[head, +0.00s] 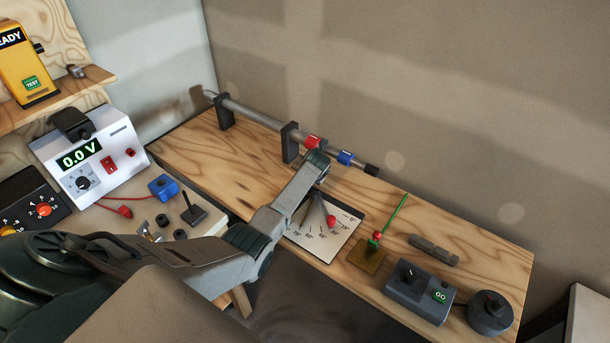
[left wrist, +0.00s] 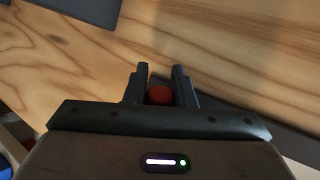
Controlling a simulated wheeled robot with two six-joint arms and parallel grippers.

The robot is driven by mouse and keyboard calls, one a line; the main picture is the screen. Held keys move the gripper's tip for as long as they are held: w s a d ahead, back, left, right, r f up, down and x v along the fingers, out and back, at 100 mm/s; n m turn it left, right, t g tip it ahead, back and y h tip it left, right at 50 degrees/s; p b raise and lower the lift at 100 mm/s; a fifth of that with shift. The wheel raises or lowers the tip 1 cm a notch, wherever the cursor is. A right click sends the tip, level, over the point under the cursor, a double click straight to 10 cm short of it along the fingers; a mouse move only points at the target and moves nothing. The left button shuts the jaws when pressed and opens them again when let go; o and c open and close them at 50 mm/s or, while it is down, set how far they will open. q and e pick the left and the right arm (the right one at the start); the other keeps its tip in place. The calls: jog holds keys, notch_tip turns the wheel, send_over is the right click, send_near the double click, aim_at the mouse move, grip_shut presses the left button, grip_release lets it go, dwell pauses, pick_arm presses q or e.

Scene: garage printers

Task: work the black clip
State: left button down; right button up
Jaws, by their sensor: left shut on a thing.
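My left gripper (head: 324,212) reaches down over the white angle-scale plate (head: 330,245) on the wooden bench. It is shut on a small red ball knob (head: 332,221), which also shows between the two dark fingers in the left wrist view (left wrist: 159,95). What carries the knob is mostly hidden by the gripper. I cannot tell for sure which thing is the black clip. A black piece (head: 371,170) sits at the right end of the grey rod, past a red collar (head: 313,142) and a blue collar (head: 345,157). My right gripper is not in view.
The grey rod (head: 255,116) runs along the back of the bench on dark posts. Right of the scale stand a brass block with a green stick (head: 368,255), a grey switch box (head: 418,293) and a round dark knob (head: 490,312). A white meter (head: 118,150) stands left.

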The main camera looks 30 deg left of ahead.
pick_arm(q)
jog(key=shift+w+g, duration=0.15)
jog(key=shift+g, duration=0.15)
jog(key=shift+r, duration=0.1)
jog(key=c, duration=1.2)
grip_release()
jog(key=shift+d, duration=0.1)
jog(key=b+v, duration=0.2)
jog(key=v, duration=0.8)
jog(key=shift+d+r+b, duration=0.15)
jog(key=shift+r+b, duration=0.05)
jog(key=shift+b, duration=0.15)
